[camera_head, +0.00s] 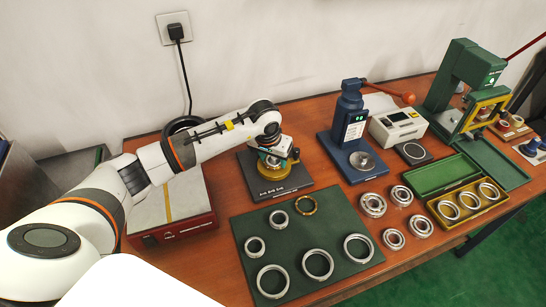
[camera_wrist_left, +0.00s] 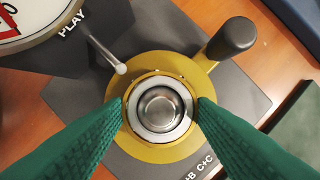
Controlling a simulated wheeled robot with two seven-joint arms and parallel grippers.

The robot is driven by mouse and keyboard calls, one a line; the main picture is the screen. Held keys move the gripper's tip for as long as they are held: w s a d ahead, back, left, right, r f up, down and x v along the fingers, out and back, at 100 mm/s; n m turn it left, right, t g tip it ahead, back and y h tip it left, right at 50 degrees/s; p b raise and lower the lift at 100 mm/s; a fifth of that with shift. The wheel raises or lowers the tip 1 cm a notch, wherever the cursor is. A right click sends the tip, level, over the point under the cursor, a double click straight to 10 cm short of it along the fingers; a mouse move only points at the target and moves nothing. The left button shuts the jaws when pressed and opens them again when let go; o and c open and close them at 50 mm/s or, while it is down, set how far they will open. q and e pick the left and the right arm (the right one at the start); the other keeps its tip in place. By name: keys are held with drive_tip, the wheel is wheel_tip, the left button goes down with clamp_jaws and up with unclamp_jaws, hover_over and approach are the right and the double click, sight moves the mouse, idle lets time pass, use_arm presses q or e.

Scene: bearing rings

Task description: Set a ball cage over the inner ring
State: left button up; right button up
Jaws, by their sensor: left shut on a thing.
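My left gripper (camera_head: 273,158) reaches over the play gauge at the back of the table. In the left wrist view its green fingertips (camera_wrist_left: 160,115) are shut on opposite sides of a silver ring (camera_wrist_left: 160,136). The ring sits around a round metal post (camera_wrist_left: 161,106) in the middle of the yellow gauge base (camera_wrist_left: 150,153). I cannot tell whether it rests fully on the base. A brass-coloured ball cage (camera_head: 306,197) lies on the dark green mat (camera_head: 290,240). Two small silver rings (camera_head: 278,219) (camera_head: 254,246) lie beside it. My right gripper is not in view.
Larger silver rings (camera_head: 317,264) lie along the mat's front. Several bearings (camera_head: 373,205) sit right of it, near a yellow tray (camera_head: 466,219) of rings. A blue press (camera_head: 350,130) stands right of the gauge; a red-edged box (camera_head: 172,238) stands left. A black handle (camera_wrist_left: 232,38) rises beside the post.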

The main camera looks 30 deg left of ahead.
use_arm(q)
drive_tip(key=o, duration=1.1)
drive_tip(key=shift+c, duration=0.2)
drive_tip(key=shift+r+p, duration=1.8)
drive_tip(key=shift+r, duration=1.75)
drive_tip(key=shift+s+f, duration=0.1)
drive_tip(key=shift+f, duration=0.05)
